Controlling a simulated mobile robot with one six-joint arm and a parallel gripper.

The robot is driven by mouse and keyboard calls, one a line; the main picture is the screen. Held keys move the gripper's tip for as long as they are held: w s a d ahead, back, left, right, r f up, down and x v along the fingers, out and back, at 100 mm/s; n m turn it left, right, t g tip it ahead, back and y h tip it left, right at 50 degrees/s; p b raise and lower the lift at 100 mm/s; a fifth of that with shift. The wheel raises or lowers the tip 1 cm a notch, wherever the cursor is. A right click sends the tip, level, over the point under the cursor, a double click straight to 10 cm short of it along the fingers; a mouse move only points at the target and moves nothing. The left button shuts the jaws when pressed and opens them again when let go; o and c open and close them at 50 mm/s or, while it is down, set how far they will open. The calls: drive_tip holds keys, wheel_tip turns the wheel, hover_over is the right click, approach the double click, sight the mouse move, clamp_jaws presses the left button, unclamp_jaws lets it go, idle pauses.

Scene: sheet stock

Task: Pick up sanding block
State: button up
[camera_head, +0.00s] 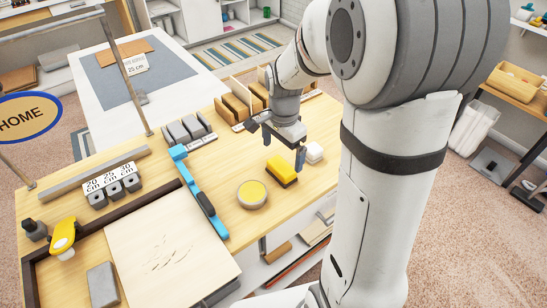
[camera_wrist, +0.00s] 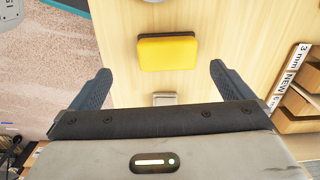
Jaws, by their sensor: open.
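A yellow block (camera_head: 282,170) with a dark lower layer, which looks like the sanding block, lies on the wooden bench top. It also shows in the wrist view (camera_wrist: 168,52), ahead of and between the fingertips. My gripper (camera_head: 284,150) is open and empty above the bench, close to the yellow block. In the wrist view its two fingers (camera_wrist: 160,72) are spread wider than the block and touch nothing. A grey block (camera_head: 102,285) lies at the front left; I cannot tell what it is.
A blue bar tool (camera_head: 199,191) lies farther left. Wooden holders (camera_head: 240,100) stand behind. The bench's edge is close on the right.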

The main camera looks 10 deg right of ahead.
sight(282, 166)
drive_tip(key=shift+w+f, duration=0.2)
drive_tip(key=shift+f, duration=0.6)
drive_tip(key=f, duration=0.6)
drive_tip(key=shift+w+d+f+p, duration=0.2)
drive_tip(key=shift+w+f+p, duration=0.1)
drive_tip(key=shift+f, duration=0.1)
drive_tip(key=shift+c, duration=0.2)
drive_tip(key=c, duration=0.9)
